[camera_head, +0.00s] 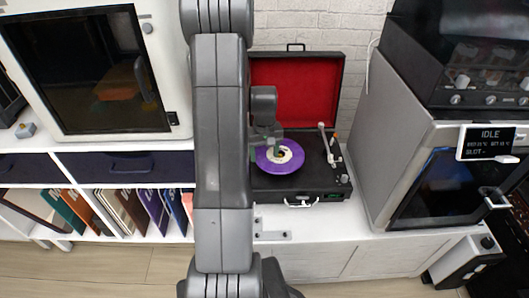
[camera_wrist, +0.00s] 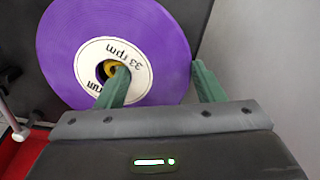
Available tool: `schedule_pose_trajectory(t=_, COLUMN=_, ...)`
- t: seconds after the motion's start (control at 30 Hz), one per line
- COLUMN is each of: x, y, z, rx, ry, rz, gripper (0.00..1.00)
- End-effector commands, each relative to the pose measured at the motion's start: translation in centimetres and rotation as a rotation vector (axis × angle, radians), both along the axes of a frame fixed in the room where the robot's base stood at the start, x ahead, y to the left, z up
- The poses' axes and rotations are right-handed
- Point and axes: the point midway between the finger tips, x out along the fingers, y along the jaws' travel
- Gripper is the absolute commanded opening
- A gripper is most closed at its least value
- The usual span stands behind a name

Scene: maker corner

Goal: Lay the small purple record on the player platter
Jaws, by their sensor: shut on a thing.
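The small purple record (camera_head: 297,166) has a white label and shows over the black record player (camera_head: 315,184). In the wrist view the record (camera_wrist: 65,50) fills the upper middle, with "33 rpm" on its label. My gripper (camera_head: 266,150) is shut on the record. In the wrist view my gripper (camera_wrist: 160,78) has one green finger at the centre hole and the other just past the outer rim. A yellow piece shows inside the hole. The platter is hidden under the record, and I cannot tell whether the record touches it.
The player's red-lined lid (camera_head: 296,90) stands open behind. The tonearm (camera_head: 328,146) is at the deck's right. A grey machine (camera_head: 395,140) stands close on the right, and a white cabinet with a dark window (camera_head: 85,70) on the left. Record sleeves (camera_head: 130,210) fill the shelf below.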

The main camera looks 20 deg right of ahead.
Motion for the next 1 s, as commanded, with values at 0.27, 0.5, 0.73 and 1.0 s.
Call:
schedule_pose_trajectory(t=0.27, x=0.00, y=0.01, z=0.02, rx=0.000, ry=0.000, rz=0.000, gripper=0.26)
schedule_pose_trajectory(t=0.5, x=0.00, y=0.01, z=-0.02, rx=0.000, ry=0.000, rz=0.000, gripper=0.26)
schedule_pose_trajectory(t=0.73, x=0.00, y=0.01, z=-0.25, rx=0.000, ry=0.000, rz=0.000, gripper=0.25)
schedule_pose_trajectory(t=1.0, x=0.00, y=0.01, z=-0.40, rx=0.000, ry=0.000, rz=0.000, gripper=0.80)
